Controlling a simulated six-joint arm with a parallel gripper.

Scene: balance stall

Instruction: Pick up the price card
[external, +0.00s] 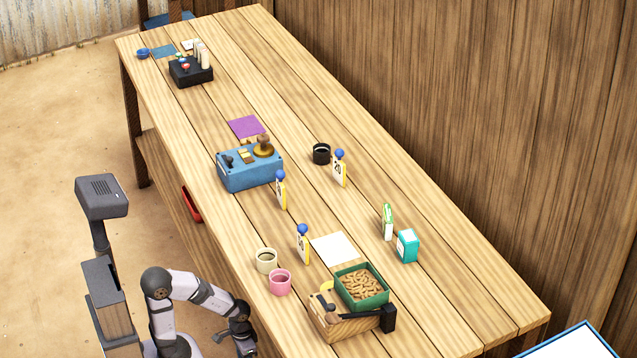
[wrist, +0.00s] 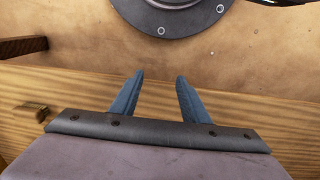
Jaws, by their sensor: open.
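Three upright cards with yellow edges, dark marks and blue knobs on top stand on the table; they look like price cards. One card (external: 303,245) is near the cups, one card (external: 281,191) is in front of the blue box, and one card (external: 340,170) is beside the black cup. My gripper (external: 245,343) is low at the near left edge of the table, well apart from all the cards. In the wrist view my gripper (wrist: 160,80) is open with nothing between its blue fingers. No card shows in the wrist view.
A cream cup (external: 266,261) and a pink cup (external: 280,283) stand near the closest card. A wooden caddy (external: 340,328) and a green bin (external: 377,303) of brown pieces lie to their right. A blue box (external: 250,178) stands behind.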

